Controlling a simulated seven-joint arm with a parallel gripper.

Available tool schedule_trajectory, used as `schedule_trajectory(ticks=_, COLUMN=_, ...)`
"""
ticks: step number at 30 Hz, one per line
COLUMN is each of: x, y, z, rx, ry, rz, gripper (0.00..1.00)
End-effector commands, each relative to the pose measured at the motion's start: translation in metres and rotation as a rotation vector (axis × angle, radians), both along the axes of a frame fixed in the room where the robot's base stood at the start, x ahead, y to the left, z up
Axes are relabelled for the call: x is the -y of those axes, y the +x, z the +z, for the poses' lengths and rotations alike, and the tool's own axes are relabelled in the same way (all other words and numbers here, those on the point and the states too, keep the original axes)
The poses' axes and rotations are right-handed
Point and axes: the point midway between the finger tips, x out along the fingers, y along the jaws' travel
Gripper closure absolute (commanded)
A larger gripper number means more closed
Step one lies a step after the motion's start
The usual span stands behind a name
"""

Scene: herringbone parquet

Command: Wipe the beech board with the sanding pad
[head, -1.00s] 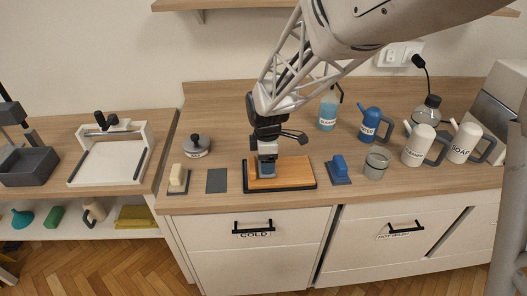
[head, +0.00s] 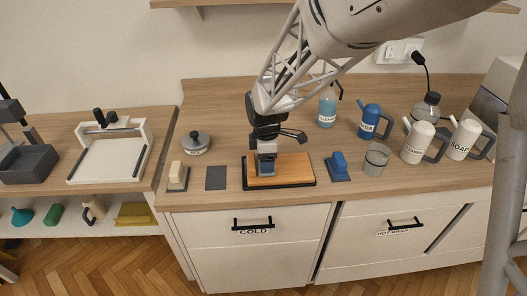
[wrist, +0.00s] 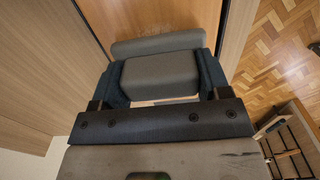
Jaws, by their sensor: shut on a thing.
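The beech board (head: 295,171) is an orange-brown slab in a dark tray on the counter; it also shows in the wrist view (wrist: 190,18). My gripper (head: 266,151) is over the left part of the board, pointing down. It is shut on the grey sanding pad (head: 266,170). In the wrist view the pad's grey grip block (wrist: 160,75) sits between my two fingers, with its wider grey base (wrist: 158,45) beyond. The pad appears to be on or just above the board; I cannot tell if it touches.
A blue-handled block (head: 339,166) stands right of the board. A grey flat square (head: 216,178) and a cream-topped block (head: 177,175) lie left. A glass jar (head: 376,159), a blue jug (head: 371,122) and white jugs (head: 417,143) stand right. A lidded pot (head: 195,143) stands back left.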

Motion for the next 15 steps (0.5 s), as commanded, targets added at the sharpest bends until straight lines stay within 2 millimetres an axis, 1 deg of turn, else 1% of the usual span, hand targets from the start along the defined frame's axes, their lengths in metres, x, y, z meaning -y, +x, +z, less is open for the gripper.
schedule_trajectory(ticks=11, x=0.0, y=0.0001, z=-0.0045, rx=0.0, ry=0.0, rz=0.0, gripper=0.54)
schedule_trajectory(ticks=15, x=0.0043, y=0.0001, z=-0.0046, rx=0.0, ry=0.0, rz=-0.001, gripper=0.54)
